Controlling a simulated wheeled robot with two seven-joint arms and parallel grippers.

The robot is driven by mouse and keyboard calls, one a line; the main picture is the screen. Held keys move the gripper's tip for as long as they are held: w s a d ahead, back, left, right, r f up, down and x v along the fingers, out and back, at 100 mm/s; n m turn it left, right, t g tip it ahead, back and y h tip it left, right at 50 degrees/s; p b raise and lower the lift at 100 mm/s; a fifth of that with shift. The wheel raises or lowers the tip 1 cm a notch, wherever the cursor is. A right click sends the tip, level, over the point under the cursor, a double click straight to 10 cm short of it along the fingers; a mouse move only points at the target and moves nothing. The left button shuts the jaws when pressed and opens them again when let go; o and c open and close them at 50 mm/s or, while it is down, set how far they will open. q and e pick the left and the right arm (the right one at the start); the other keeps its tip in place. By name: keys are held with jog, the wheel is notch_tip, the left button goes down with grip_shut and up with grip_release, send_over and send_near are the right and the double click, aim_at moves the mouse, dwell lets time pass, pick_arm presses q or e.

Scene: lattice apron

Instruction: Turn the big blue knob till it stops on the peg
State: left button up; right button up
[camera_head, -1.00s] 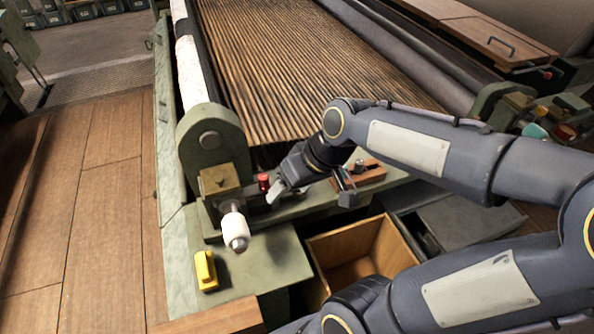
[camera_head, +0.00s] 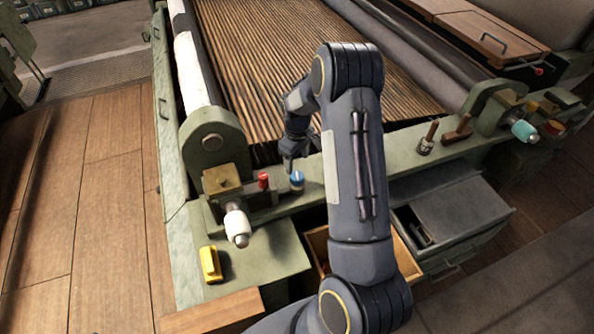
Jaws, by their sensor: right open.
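The blue knob (camera_head: 297,181) stands on the green ledge at the front of the loom-like machine, in the middle of the head view. It shows a lighter mark on top. My right gripper (camera_head: 290,168) is open just above and behind the knob; I cannot tell whether it touches it. My right arm rises from the bottom and bends over to this spot, covering the ledge to the right. I cannot make out a peg beside the knob. My left gripper is not in view.
A smaller red knob (camera_head: 264,181) stands just left of the blue one. A white-handled spindle (camera_head: 237,224) sticks out in front, with a yellow block (camera_head: 210,264) below it. An open wooden drawer (camera_head: 318,247) lies partly behind my arm. Wooden floor is clear at left.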

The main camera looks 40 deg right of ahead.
aim_at(297, 175)
notch_tip(297, 175, down, 7)
jog(key=shift+r+p, duration=0.15)
jog(key=shift+p, duration=0.45)
jog(key=c, duration=1)
